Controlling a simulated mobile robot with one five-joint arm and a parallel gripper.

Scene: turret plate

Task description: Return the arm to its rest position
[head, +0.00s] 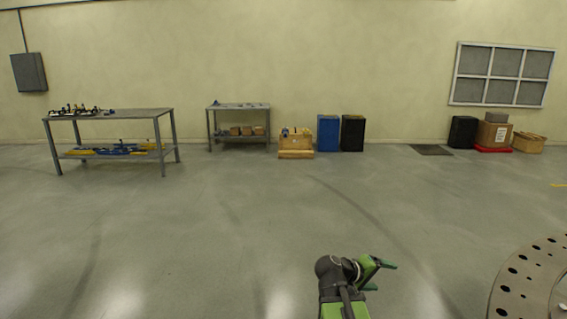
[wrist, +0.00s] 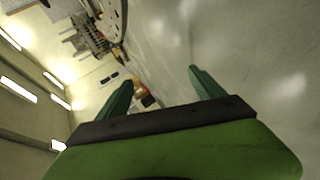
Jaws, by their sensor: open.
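My arm shows at the bottom of the head view, green and dark grey, bent at a dark joint. My gripper (head: 383,276) is at its end, with green fingers pointing right. In the wrist view the two green fingers of my gripper (wrist: 158,88) stand wide apart with nothing between them. The gripper is open and empty, above the floor and apart from any object. The turret plate (head: 510,290), a round metal plate with holes, is partly in view at the lower right of the head view, to the right of my gripper. Its edge also shows in the wrist view (wrist: 112,18).
Open grey floor (head: 230,220) surrounds my arm ahead and to the left. Far off stand a workbench (head: 110,114) with tools, a smaller bench (head: 239,106), a wooden crate (head: 296,143), a blue bin (head: 328,133), a black bin (head: 352,134) and cardboard boxes (head: 493,134) along the wall.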

